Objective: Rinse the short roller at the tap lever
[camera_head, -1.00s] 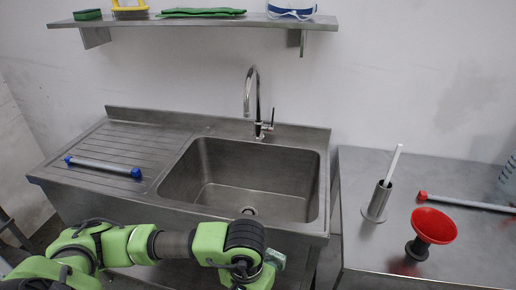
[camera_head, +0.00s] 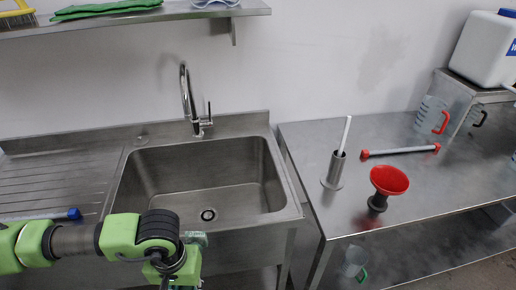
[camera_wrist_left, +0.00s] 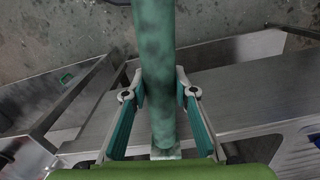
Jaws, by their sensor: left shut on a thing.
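My left gripper (camera_wrist_left: 160,98) is shut on a dark green, mottled cylinder (camera_wrist_left: 155,50), which looks like the short roller. The cylinder runs out between the two fingers to the top of the wrist view. In the head view, my left gripper (camera_head: 192,240) is in front of the sink's front edge, below its rim and partly hidden by my arm. The chrome tap (camera_head: 184,85) stands behind the sink basin (camera_head: 210,185), with its lever (camera_head: 210,111) upright on the right side. No water shows. My right gripper is out of view.
A blue-ended rod (camera_head: 40,215) lies on the drainboard (camera_head: 60,180). A shelf (camera_head: 150,17) hangs above the sink.

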